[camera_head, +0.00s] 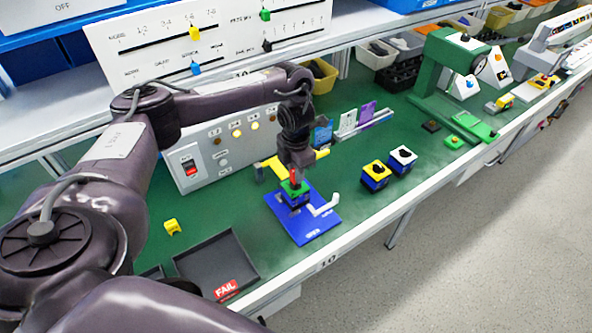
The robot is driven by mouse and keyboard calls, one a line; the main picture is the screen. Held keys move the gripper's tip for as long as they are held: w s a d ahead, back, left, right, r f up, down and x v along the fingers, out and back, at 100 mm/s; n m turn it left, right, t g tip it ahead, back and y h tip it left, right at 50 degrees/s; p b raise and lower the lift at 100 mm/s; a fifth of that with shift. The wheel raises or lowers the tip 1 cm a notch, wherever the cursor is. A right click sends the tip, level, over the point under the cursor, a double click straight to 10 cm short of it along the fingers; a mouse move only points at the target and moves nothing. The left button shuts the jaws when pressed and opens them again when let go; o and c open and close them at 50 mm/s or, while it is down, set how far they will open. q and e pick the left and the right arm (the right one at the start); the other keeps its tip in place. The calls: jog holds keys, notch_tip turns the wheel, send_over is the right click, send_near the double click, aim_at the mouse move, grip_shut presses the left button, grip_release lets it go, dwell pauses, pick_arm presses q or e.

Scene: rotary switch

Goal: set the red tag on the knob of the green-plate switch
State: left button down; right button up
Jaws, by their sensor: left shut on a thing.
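The green-plate switch (294,187) has a blue body and stands on a blue board (312,230) on the green bench. My left gripper (294,168) points down right above this switch. It is shut on the small red tag (292,176), which shows upright under the jaws. The tag is over the knob of the green plate, and I cannot tell whether it touches the knob. The knob is hidden by the tag and gripper. My right gripper is not in view.
A yellow-plate switch (376,170) and a white-plate switch (403,157) stand to the right. A grey control box (215,155) stands behind my left arm. A black FAIL tray (213,257) and a yellow piece (172,227) are at the left. A white hooked part (323,209) lies beside the switch.

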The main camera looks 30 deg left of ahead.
pick_arm(q)
jog(key=shift+f+b, duration=0.8)
jog(key=shift+f, duration=0.25)
dwell(0.4)
jog(key=c, duration=1.2)
grip_release()
notch_tip(320, 180, up, 8)
jog(key=shift+f+p, duration=0.1)
jog(key=shift+p, duration=0.95)
notch_tip(320, 180, up, 9)
jog(key=p, duration=0.9)
